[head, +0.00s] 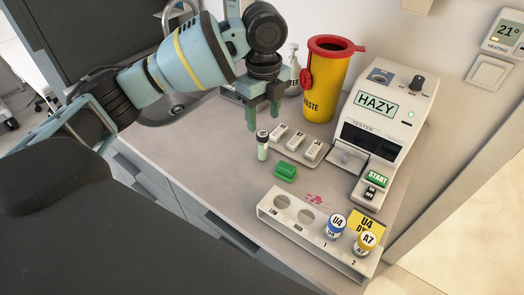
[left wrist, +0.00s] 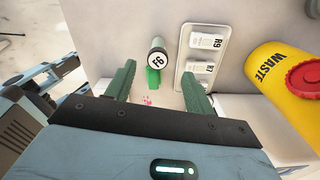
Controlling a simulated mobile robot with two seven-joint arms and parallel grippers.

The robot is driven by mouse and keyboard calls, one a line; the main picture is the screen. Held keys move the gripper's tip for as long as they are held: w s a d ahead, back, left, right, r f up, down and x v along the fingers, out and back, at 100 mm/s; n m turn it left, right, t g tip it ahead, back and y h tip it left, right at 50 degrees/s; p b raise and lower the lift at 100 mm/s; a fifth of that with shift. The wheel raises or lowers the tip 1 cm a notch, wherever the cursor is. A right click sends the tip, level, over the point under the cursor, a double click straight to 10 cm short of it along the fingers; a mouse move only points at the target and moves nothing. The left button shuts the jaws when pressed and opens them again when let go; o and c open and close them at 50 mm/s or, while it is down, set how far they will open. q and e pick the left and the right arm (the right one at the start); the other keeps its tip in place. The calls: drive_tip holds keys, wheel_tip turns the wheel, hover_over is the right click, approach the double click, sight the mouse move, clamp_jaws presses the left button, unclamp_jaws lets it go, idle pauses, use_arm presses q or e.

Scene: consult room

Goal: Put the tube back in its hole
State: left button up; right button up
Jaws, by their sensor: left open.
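A small pale tube (head: 262,151) with a dark cap and a white numbered top stands upright on the counter. Its cap also shows in the left wrist view (left wrist: 157,60). My left gripper (head: 263,116) is open and empty, just above and behind the tube in the head view. In the left wrist view the tube shows between and beyond the two green fingers, apart from both. A white rack (head: 264,211) at the front has two empty round holes at its left and two capped bottles, blue (head: 335,225) and yellow (head: 366,242), at its right. My right gripper is not in view.
A green block (head: 285,171) lies just in front of the tube. A grey tray (head: 313,155) with labelled white pieces is close to its right. A tester (head: 398,110) reading HAZY and a yellow waste bin (head: 326,85) stand behind. Pink marks (head: 314,199) are on the counter.

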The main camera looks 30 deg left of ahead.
sight(262, 133)
use_arm(q)
drive_tip(key=shift+a+f, duration=0.15)
drive_tip(key=shift+f, duration=0.1)
drive_tip(key=shift+s+f, duration=0.15)
drive_tip(key=shift+f, duration=3.55)
drive_tip(key=c, duration=1.1)
drive_tip(key=shift+r, duration=5.05)
